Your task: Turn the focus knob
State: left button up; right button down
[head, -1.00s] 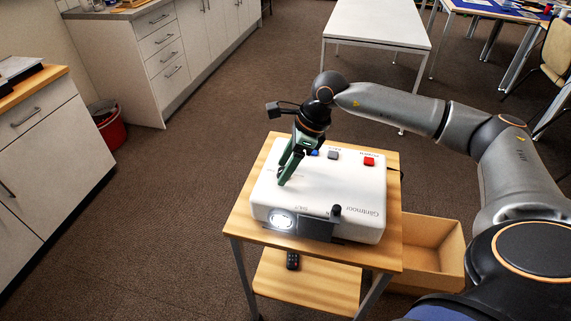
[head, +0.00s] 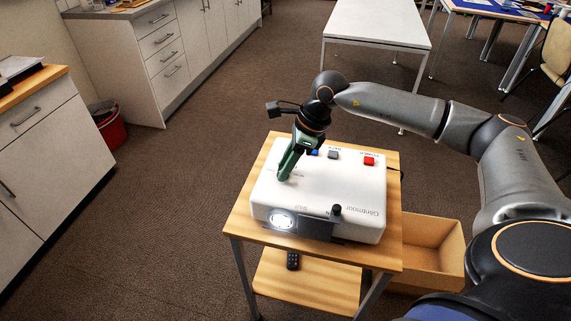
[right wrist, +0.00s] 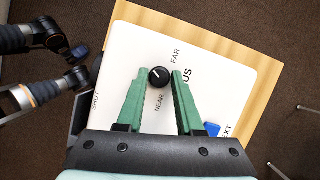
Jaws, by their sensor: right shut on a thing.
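The white projector (head: 340,185) rests on the small wooden-topped stand, its lens (head: 282,220) lit at the front. The focus knob (right wrist: 159,77) is small, round and black with a white mark; in the right wrist view it sits between the printed words FAR and NEAR. My right gripper (head: 281,177) reaches down from above to the projector's top. In the right wrist view its green fingertips (right wrist: 160,74) are shut on the knob, one on each side. In the head view the fingers hide the knob. My left gripper is not seen.
A blue button (right wrist: 212,129), a grey button (head: 333,155) and a red button (head: 369,161) are on the projector's top. A black shutter handle (head: 336,210) stands near the front. A remote (head: 293,261) lies on the lower shelf; an open box (head: 462,262) stands at right.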

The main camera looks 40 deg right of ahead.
jog(key=shift+m+b, duration=0.3)
jog(key=shift+m, duration=0.1)
jog(key=c, duration=0.6)
grip_release()
jog(key=shift+o, duration=0.2)
jog(key=v, duration=1.2)
jog(key=shift+r, duration=0.35)
jog(key=shift+s+a, duration=0.1)
jog(key=shift+s, duration=0.1)
